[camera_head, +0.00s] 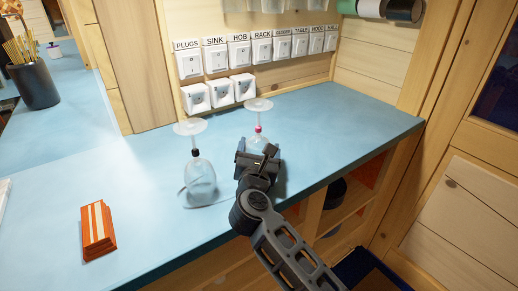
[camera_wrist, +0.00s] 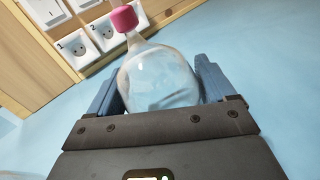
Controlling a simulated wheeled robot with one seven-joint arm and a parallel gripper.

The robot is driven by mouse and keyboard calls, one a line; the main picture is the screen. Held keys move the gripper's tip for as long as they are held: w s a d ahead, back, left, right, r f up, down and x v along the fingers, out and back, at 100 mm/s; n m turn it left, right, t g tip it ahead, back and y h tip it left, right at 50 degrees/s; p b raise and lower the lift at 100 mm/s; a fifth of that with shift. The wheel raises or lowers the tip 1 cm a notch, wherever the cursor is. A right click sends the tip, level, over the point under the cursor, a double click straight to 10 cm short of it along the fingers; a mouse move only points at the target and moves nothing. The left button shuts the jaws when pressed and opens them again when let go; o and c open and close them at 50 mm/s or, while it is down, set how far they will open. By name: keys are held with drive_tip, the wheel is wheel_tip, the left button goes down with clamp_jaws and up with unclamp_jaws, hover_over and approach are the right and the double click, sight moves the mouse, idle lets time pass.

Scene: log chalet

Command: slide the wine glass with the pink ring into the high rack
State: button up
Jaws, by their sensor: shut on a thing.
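The wine glass with the pink ring (camera_head: 258,128) stands upside down at the blue counter, its foot up and the pink ring on its stem. My gripper (camera_head: 256,162) is shut on its bowl. In the wrist view the clear bowl (camera_wrist: 160,77) sits between the two blue fingers (camera_wrist: 162,92), with the pink ring (camera_wrist: 124,18) beyond it. I cannot tell whether the rim touches the counter. A second upside-down wine glass with a black ring (camera_head: 200,175) stands to the left, apart from my gripper. The high rack is not clearly visible; only pale shapes (camera_head: 265,5) show at the top edge.
Labelled switches (camera_head: 262,50) and sockets (camera_head: 219,94) line the wall behind. An orange striped box (camera_head: 97,230) lies on the counter (camera_head: 140,185) at the left front. A dark pot (camera_head: 36,84) stands far left. The counter is clear to the right.

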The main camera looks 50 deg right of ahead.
drive_tip(key=shift+f, duration=0.2)
drive_tip(key=o, duration=0.7)
drive_tip(key=b+v, duration=0.2)
drive_tip(key=v, duration=0.4)
drive_tip(key=shift+a+f, duration=0.15)
drive_tip(key=shift+a, duration=0.35)
drive_tip(key=shift+s+a, duration=0.3)
drive_tip(key=shift+a, duration=0.1)
drive_tip(key=shift+s, duration=0.1)
